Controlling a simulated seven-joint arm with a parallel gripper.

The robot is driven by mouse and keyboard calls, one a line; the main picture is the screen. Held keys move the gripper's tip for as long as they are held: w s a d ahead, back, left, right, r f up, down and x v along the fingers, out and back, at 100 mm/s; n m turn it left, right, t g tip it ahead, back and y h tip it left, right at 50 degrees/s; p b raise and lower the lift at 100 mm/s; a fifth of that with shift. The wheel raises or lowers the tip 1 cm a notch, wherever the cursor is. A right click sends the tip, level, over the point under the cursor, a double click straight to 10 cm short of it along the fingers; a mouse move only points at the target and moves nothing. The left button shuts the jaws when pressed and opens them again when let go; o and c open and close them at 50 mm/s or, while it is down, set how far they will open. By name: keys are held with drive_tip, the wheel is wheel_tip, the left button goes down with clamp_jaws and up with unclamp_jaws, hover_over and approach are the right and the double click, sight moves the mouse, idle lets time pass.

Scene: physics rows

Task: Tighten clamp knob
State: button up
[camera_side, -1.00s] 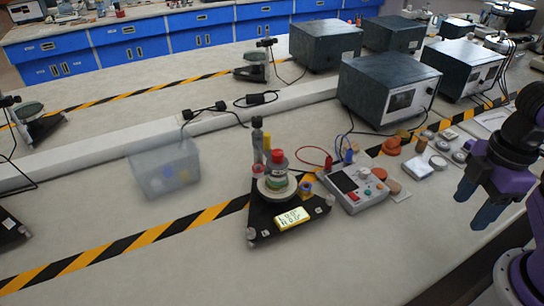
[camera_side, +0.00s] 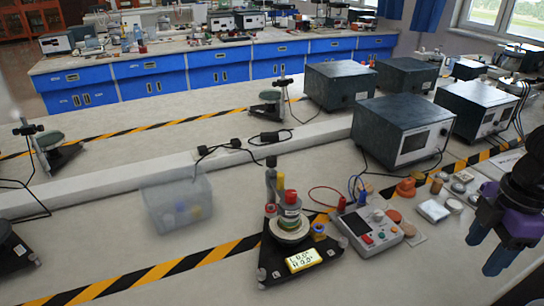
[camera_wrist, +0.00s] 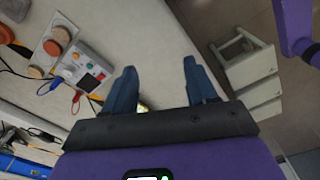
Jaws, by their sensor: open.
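In the side view, a stand with a black three-cornered base (camera_side: 272,272) sits on the bench. It bears a round pale platform (camera_side: 289,232) with a red-topped cylinder (camera_side: 291,198) on it, and a grey upright post (camera_side: 271,175) behind. A small blue and orange knob (camera_side: 319,231) is at the platform's right; I cannot tell whether it is the clamp knob. A yellow readout (camera_side: 304,260) is at the front. My gripper (camera_side: 487,247) is open and empty, well right of the stand. The wrist view shows its two fingers (camera_wrist: 160,68) apart with nothing between them.
A meter box (camera_side: 370,229) with leads stands between the stand and my gripper; it also shows in the wrist view (camera_wrist: 78,72). A clear bin (camera_side: 178,204) is left. Large instrument boxes (camera_side: 402,130) stand behind.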

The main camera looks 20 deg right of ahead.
drive_tip(key=w+a+r+m+t+y, duration=0.1)
drive_tip(key=w+a+r+m, duration=0.25)
drive_tip(key=w+a, duration=0.55)
drive_tip(key=w+a+r+m+t, duration=0.15)
drive_tip(key=w+a+r, duration=0.3)
drive_tip(key=w, duration=0.85)
drive_tip(key=m+t, duration=0.2)
drive_tip(key=m, duration=0.3)
approach(272, 158)
drive_tip(key=shift+h, duration=0.3)
drive_tip(key=x, duration=0.8)
drive_tip(key=shift+w+a+f, duration=0.15)
drive_tip(key=shift+a+f, duration=0.1)
drive_tip(key=c, duration=1.1)
drive_tip(key=shift+o, duration=0.2)
